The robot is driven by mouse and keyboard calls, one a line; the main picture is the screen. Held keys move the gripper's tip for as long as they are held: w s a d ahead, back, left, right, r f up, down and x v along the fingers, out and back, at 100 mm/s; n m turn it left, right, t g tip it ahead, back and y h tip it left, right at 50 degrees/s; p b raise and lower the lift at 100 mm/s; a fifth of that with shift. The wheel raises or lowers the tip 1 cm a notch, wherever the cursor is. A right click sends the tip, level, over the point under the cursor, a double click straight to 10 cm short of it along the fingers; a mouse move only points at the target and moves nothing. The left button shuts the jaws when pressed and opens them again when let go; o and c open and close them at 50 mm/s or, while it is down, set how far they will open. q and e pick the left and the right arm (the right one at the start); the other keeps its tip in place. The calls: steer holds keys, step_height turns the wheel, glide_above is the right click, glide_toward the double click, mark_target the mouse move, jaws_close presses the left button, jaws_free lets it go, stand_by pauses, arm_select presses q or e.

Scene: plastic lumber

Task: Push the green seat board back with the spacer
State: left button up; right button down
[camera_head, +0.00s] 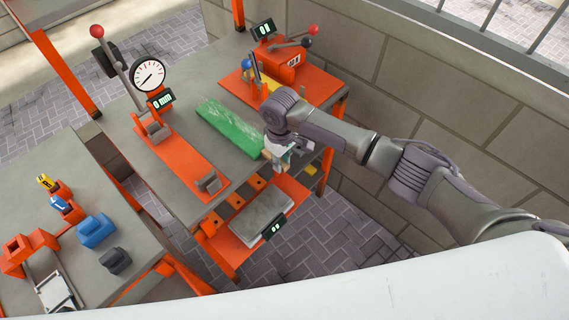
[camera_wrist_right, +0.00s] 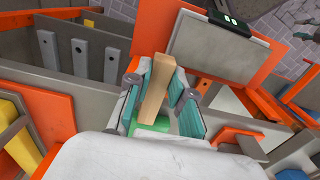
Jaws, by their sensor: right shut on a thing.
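The green seat board (camera_head: 229,128) lies flat on the grey table, its near right end close to my right gripper. A bit of green, which looks like the board's end, shows below the fingers in the right wrist view (camera_wrist_right: 150,127). My right gripper (camera_head: 279,160) is at the table's right edge, its teal fingers shut on a light wooden spacer (camera_wrist_right: 158,82). Only a small tan part of the spacer shows in the head view. I cannot tell whether the spacer touches the board. My left gripper is not in view.
An orange lever stand with a dial gauge (camera_head: 148,76) stands left of the board. An orange device (camera_head: 279,66) with levers is behind it. A grey scale plate (camera_head: 258,216) sits on a lower orange shelf. A second bench (camera_head: 47,220) is at left.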

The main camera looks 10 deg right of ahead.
steer(key=shift+w+a+b, duration=0.9)
steer(key=shift+w+b, duration=0.05)
steer(key=shift+w, duration=0.15)
steer(key=shift+s+d+r+p, duration=0.15)
steer(key=shift+s+d+p, duration=0.25)
steer(key=shift+p, duration=0.45)
steer(key=shift+s+d+p, duration=0.55)
steer(key=shift+s+p, duration=0.25)
steer(key=shift+p, duration=0.3)
step_height(320, 180, up, 6)
steer(key=p, duration=0.6)
steer(key=shift+p, duration=0.4)
